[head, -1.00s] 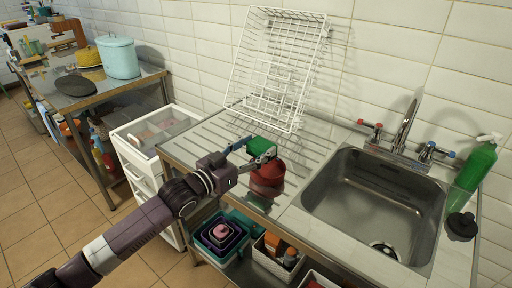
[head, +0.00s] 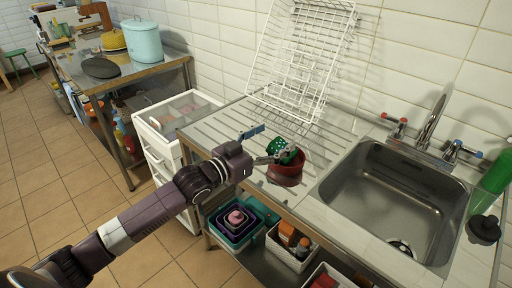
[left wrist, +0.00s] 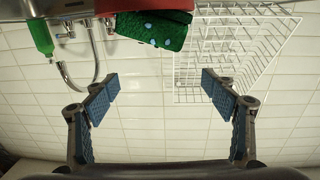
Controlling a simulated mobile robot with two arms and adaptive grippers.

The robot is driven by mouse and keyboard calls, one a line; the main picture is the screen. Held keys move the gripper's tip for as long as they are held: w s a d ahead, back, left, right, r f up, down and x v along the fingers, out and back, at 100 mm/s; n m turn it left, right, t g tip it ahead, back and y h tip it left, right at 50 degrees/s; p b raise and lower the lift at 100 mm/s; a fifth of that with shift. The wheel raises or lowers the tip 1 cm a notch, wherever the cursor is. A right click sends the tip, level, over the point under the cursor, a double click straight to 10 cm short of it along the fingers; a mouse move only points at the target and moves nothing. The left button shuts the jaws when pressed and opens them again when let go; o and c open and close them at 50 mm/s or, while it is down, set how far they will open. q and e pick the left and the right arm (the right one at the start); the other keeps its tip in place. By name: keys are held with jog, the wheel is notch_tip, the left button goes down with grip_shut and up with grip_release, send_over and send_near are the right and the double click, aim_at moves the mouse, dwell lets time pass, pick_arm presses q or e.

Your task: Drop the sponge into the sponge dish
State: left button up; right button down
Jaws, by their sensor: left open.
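The green sponge (head: 282,147) is at the red sponge dish (head: 286,175) on the steel drainboard, tilted and standing above the rim. How deep it sits inside is hidden. In the left wrist view, the sponge (left wrist: 155,30) with pale blue spots shows at the top, overlapping the red dish (left wrist: 135,6). My left gripper (head: 267,144) is open beside the sponge, one finger overlapping it in the head view. In the left wrist view, the space between its blue-padded fingertips (left wrist: 160,81) is empty. My right gripper is not in view.
A white wire rack (head: 300,60) leans on the tiled wall behind the drainboard (head: 225,122). The steel sink (head: 395,205) with its tap (head: 432,122) lies to the right. A green bottle (head: 490,180) stands at the far right.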

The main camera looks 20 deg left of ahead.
pick_arm(q)
jog(key=v, duration=1)
jog(key=shift+s, duration=0.4)
jog(key=shift+a, duration=0.15)
